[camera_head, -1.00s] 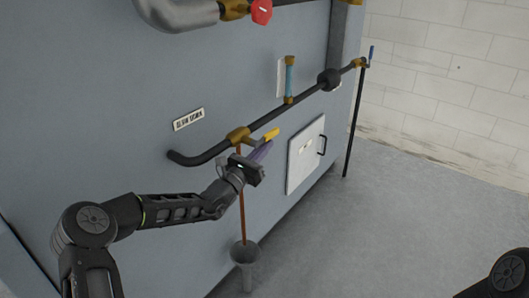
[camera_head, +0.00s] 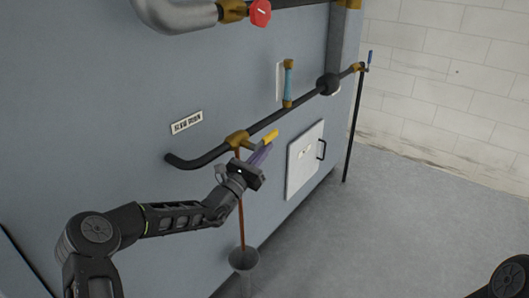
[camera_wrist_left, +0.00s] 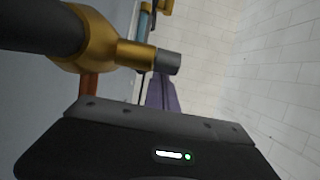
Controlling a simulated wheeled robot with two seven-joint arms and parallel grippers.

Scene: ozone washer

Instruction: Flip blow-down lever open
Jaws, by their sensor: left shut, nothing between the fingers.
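The blow-down valve is a brass body (camera_head: 237,141) on a dark pipe, below a white label plate (camera_head: 187,122). Its yellow lever (camera_head: 269,136) points right and slightly up in the head view. My left gripper (camera_head: 261,153) is shut and empty, its purple fingers just below the lever; I cannot tell whether they touch it. In the left wrist view the brass valve (camera_wrist_left: 97,40) with its grey stem end (camera_wrist_left: 168,62) is close at upper left, and the purple fingers (camera_wrist_left: 160,95) show beyond the gripper body. The lever is not clearly seen there. My right gripper is out of view.
A copper drain pipe (camera_head: 241,220) drops from the valve into a grey funnel (camera_head: 243,261). A white hatch (camera_head: 303,165) with a black handle is to the right. A red valve handle (camera_head: 260,13) is above. The floor on the right is clear.

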